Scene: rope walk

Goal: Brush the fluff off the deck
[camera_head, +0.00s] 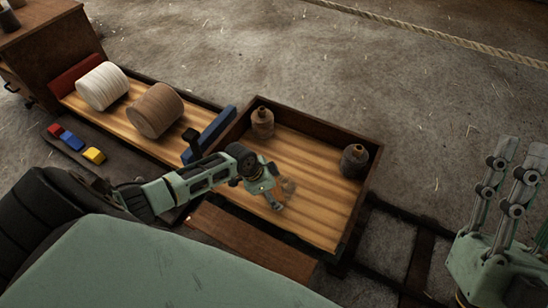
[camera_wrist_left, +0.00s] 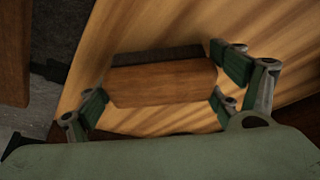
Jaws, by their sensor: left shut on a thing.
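The slatted wooden deck (camera_head: 312,205) is the floor of a shallow dark-walled cart in the middle of the head view. My left gripper (camera_head: 277,195) is low over its near part. In the left wrist view the gripper (camera_wrist_left: 160,95) is shut on a brush (camera_wrist_left: 160,82) with a brown wooden back and a dark bristle strip along its far edge. A small tan patch (camera_head: 288,186) lies beside the fingers in the head view; I cannot tell whether it is fluff. My right gripper (camera_head: 518,158) is raised at the right edge, fingers apart and empty.
A neighbouring cart holds a white spool (camera_head: 102,86) and a brown spool (camera_head: 155,110). A blue bar (camera_head: 209,134) lies between the carts. Rails (camera_head: 418,262) run right.

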